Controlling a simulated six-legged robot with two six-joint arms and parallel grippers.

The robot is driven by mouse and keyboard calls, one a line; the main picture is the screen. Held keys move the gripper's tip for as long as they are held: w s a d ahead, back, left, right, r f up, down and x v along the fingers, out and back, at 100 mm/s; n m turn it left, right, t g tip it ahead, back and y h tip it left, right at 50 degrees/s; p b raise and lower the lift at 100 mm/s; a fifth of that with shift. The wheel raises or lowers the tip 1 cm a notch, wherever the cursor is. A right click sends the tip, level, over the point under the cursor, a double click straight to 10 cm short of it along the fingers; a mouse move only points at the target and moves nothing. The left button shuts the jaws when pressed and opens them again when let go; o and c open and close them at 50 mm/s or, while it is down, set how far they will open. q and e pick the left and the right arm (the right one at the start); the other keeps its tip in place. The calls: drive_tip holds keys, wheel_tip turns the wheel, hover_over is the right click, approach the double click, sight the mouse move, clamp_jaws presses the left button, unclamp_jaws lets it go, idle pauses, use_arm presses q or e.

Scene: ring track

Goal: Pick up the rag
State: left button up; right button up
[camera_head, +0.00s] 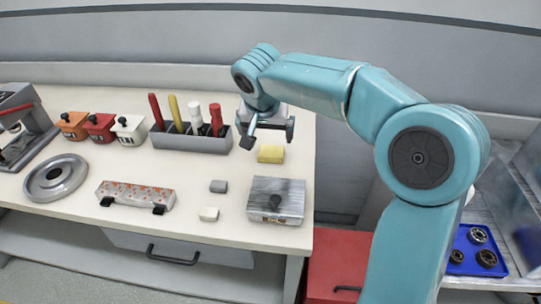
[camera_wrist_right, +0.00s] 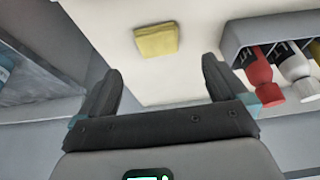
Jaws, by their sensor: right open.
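The rag (camera_head: 271,153) is a small yellow folded square lying flat on the cream bench top, near its right end. It also shows in the right wrist view (camera_wrist_right: 156,40), ahead of and between the two fingers. My right gripper (camera_head: 268,135) hangs above the bench, just behind and above the rag. It is open and empty, with its two dark fingers (camera_wrist_right: 158,85) spread wide and apart from the rag. My left gripper is in neither view.
A grey holder (camera_head: 190,141) with red, yellow and white-handled tools stands left of my right gripper. The bench's right edge is close.

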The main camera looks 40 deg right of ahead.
sight(271, 151)
drive_tip(key=x, duration=0.3)
drive_tip(key=shift+f, duration=0.25)
drive_tip(key=shift+d+f, duration=0.1)
drive_tip(key=shift+f, duration=0.2)
drive_tip(key=x, duration=0.5)
drive_tip(key=shift+w+d+f+b, duration=0.2)
drive_tip(key=shift+d+b, duration=0.1)
drive_tip(key=shift+d, duration=0.2)
drive_tip(key=c, duration=1.1)
